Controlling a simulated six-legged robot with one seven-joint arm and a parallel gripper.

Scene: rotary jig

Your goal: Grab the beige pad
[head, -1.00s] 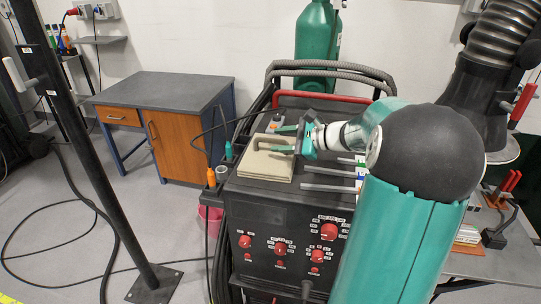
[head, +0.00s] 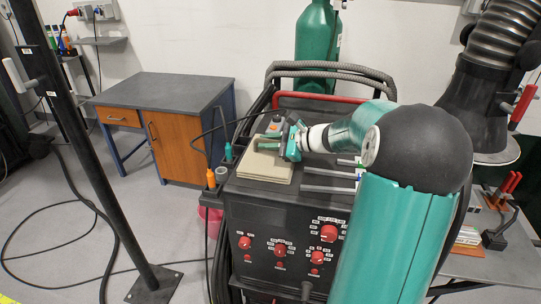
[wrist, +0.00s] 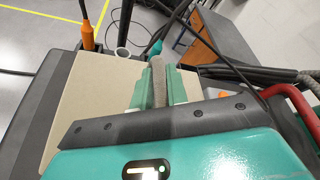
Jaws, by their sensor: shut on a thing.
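The beige pad (head: 262,172) lies flat on top of the black welding machine (head: 290,207) in the head view. In the wrist view the pad (wrist: 88,95) fills the left side, with a raised grey-beige handle bar standing up from it. My gripper (head: 268,148) is over the pad with its teal fingers at this handle. In the wrist view my gripper (wrist: 158,85) has one finger on each side of the handle and is shut on it. The pad appears to rest on the machine top; the handle's lower part is hidden by the fingers.
Several rods (head: 330,180) lie right of the pad on the machine top. An orange-handled tool (head: 211,179) and a grey cup (head: 222,173) stand at its left edge. A red bar (head: 320,98) and hoses lie behind. A desk (head: 165,88) stands back left.

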